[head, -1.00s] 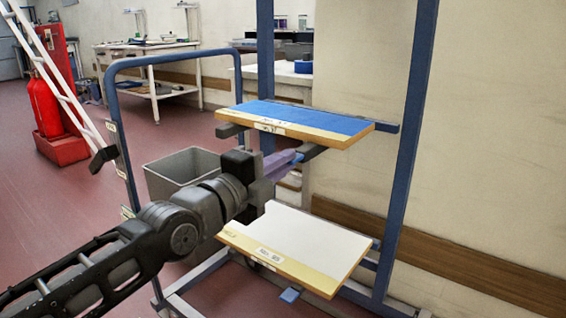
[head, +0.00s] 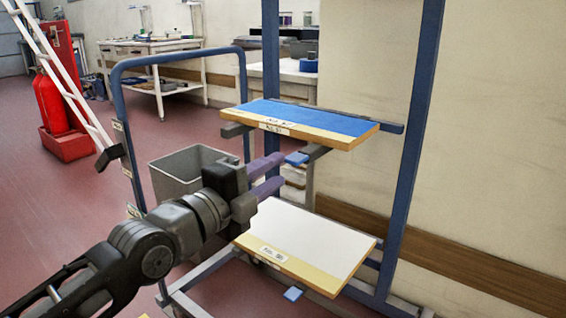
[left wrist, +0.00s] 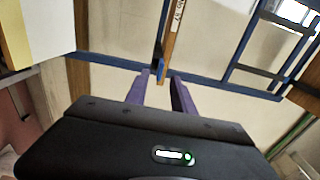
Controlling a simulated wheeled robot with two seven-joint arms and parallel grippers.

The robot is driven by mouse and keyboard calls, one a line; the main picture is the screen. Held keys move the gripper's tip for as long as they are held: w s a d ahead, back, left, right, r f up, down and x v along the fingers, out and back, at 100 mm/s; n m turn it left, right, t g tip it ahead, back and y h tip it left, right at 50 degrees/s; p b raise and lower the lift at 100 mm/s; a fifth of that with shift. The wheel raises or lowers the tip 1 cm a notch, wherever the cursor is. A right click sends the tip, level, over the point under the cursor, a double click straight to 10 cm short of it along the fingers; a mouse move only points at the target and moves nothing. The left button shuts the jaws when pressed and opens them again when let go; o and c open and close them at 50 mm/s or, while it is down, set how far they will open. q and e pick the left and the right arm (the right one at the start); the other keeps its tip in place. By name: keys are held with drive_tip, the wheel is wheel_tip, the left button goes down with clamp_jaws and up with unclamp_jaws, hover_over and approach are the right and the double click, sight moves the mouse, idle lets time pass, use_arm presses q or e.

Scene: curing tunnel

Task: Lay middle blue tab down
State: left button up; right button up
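The middle blue tab (head: 297,158) sits at the front end of the dark support arm under the upper board (head: 310,124). It looks flat, like the lower blue tab (head: 292,293) under the white board. My left gripper (head: 280,171) has its two purple fingers apart, with nothing held, just left of the middle tab. In the left wrist view the open fingers (left wrist: 161,88) point at a small blue piece (left wrist: 162,76), probably the middle tab, beyond the tips. My right gripper is not in view.
The lower white board (head: 310,236) lies below my left gripper. Blue rack posts (head: 411,150) stand behind and to the right. A grey bin (head: 185,172) is behind my arm. Open red floor lies to the left.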

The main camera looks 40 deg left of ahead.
use_arm(q)
drive_tip(key=shift+s+d, duration=0.1)
drive_tip(key=shift+s, duration=1.45)
